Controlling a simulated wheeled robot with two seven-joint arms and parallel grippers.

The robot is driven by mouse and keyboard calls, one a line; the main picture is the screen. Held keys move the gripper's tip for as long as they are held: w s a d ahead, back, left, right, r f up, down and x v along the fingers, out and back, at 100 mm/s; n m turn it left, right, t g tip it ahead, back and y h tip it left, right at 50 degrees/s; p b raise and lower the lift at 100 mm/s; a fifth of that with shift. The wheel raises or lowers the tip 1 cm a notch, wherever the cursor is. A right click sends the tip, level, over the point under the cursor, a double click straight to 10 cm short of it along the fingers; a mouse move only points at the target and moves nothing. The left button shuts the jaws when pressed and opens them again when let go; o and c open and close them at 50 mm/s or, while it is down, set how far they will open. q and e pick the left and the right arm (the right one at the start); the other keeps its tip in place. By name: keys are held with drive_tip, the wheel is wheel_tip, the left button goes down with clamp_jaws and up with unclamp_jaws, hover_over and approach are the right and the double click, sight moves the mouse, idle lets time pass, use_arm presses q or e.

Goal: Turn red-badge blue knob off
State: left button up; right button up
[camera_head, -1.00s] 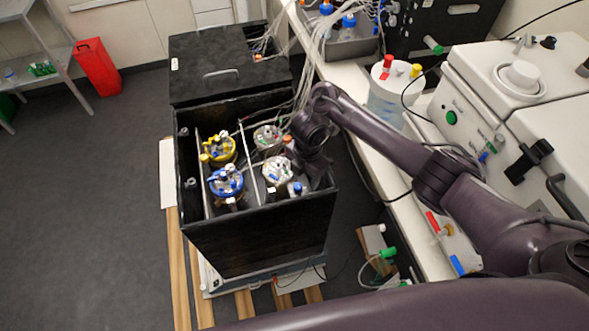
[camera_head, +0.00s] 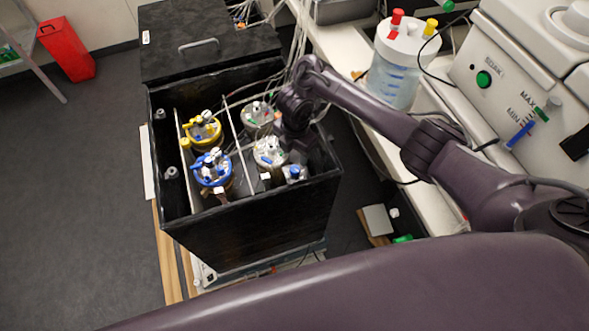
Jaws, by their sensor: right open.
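In the head view, my right gripper (camera_head: 306,158) reaches down into the right side of an open black box (camera_head: 250,226). It is open; its fingertips are dark and partly hidden. Close in front of it is a small bottle with a blue cap or knob (camera_head: 294,172); I cannot tell whether they touch. To the left are vessels with a white top (camera_head: 269,152), a blue ring (camera_head: 212,170), a yellow ring (camera_head: 203,128) and a grey top (camera_head: 257,114). Small blue parts show on several tops. No red badge can be made out with certainty. My left gripper is not in view.
A hinged black lid (camera_head: 212,60) lies open behind the box. Thin tubes run over its back edge. A clear jug (camera_head: 398,70) stands on the bench at right, beside a white machine with a blue knob (camera_head: 521,133).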

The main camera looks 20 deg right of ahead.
sight(295, 169)
drive_tip(key=shift+f, duration=0.55)
wheel_tip(295, 169, down, 2)
drive_tip(key=b, duration=0.2)
drive_tip(key=shift+s+f+b, duration=0.1)
drive_tip(key=shift+f+b, duration=0.05)
drive_tip(key=shift+b, duration=0.2)
wheel_tip(295, 169, down, 3)
drive_tip(key=shift+f, duration=0.1)
drive_tip(key=shift+f+b, duration=0.3)
drive_tip(key=shift+f, duration=0.2)
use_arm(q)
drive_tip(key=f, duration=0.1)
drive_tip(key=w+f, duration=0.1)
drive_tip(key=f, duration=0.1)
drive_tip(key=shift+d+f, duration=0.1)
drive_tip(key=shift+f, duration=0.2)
use_arm(e)
drive_tip(key=c, duration=1)
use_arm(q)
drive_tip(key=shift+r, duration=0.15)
